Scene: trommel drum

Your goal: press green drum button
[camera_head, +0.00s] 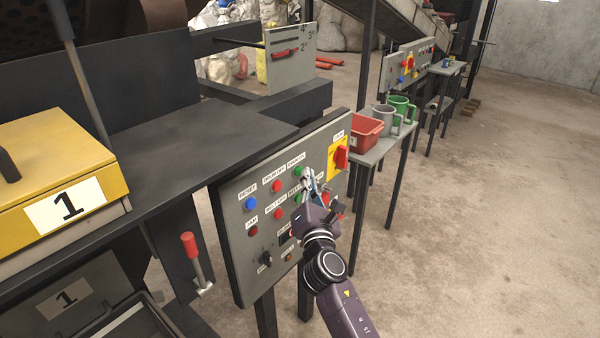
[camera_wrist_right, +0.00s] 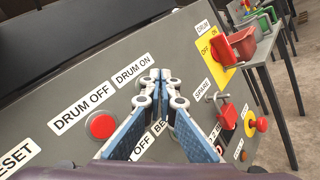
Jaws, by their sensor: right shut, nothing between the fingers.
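The grey control panel (camera_head: 240,262) stands tilted in the middle of the head view. The green drum button (camera_head: 298,171) is in its top row, under the DRUM ON label (camera_wrist_right: 133,70). My right gripper (camera_head: 308,178) is shut and empty, its fingertips just right of this button in the head view. In the right wrist view the shut fingertips (camera_wrist_right: 160,80) are just below and right of the DRUM ON label and hide the green button. I cannot tell whether they touch it. The red DRUM OFF button (camera_wrist_right: 102,126) is to their left. My left gripper is not in view.
A second green button (camera_head: 298,197) is just below. A blue reset button (camera_head: 251,204) is at left, and a yellow switch plate with a red handle (camera_head: 341,157) at right. A side table holds a red bin (camera_head: 366,134) and mugs. Floor at right is clear.

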